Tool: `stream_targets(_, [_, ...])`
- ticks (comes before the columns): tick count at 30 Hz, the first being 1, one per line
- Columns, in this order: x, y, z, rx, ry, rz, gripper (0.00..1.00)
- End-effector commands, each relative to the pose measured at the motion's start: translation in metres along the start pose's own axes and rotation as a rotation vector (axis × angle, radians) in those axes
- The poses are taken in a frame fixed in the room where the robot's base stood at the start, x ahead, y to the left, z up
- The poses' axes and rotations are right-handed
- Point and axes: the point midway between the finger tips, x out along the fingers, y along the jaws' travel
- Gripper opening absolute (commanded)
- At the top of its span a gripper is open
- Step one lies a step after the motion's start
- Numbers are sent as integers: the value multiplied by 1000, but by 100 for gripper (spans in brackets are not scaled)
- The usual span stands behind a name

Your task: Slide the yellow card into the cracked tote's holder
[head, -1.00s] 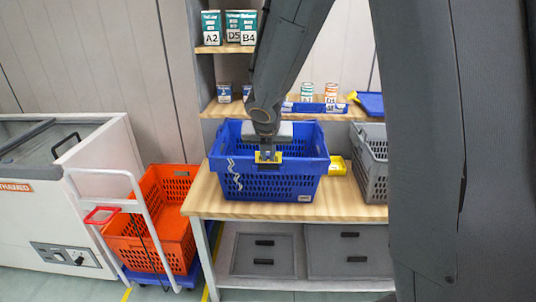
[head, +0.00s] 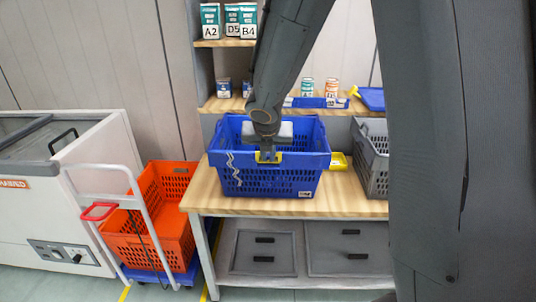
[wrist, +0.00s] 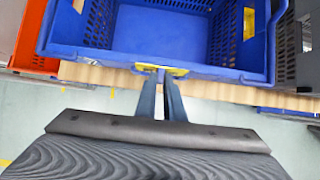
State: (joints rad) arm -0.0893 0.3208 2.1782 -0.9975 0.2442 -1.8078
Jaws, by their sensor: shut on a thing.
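The blue tote (head: 296,180) stands on the wooden table, with a white jagged crack mark on the left of its front wall. My gripper (head: 267,158) reaches down to the middle of its front wall, just below the rim. In the wrist view my gripper (wrist: 164,78) has its fingers close together on the yellow card (wrist: 177,71), which lies at the tote's front face. Yellow edges of the card (head: 278,157) show beside the fingers in the head view. The fingers hide the holder, so I cannot tell how far the card is in it.
An orange tote (head: 150,240) sits on a trolley at the left, beside a white freezer (head: 70,215). The table's front strip (head: 345,207) is clear.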

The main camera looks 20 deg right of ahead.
Motion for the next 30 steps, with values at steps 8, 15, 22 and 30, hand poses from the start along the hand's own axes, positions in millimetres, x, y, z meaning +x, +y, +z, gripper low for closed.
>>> stream_targets(8, [6,0,-4,-1,0,0,0])
stream_targets(15, [11,0,-6,1,0,0,0])
stream_targets(22, [11,0,-7,1,0,0,0])
stream_targets(30, [11,0,-7,1,0,0,30])
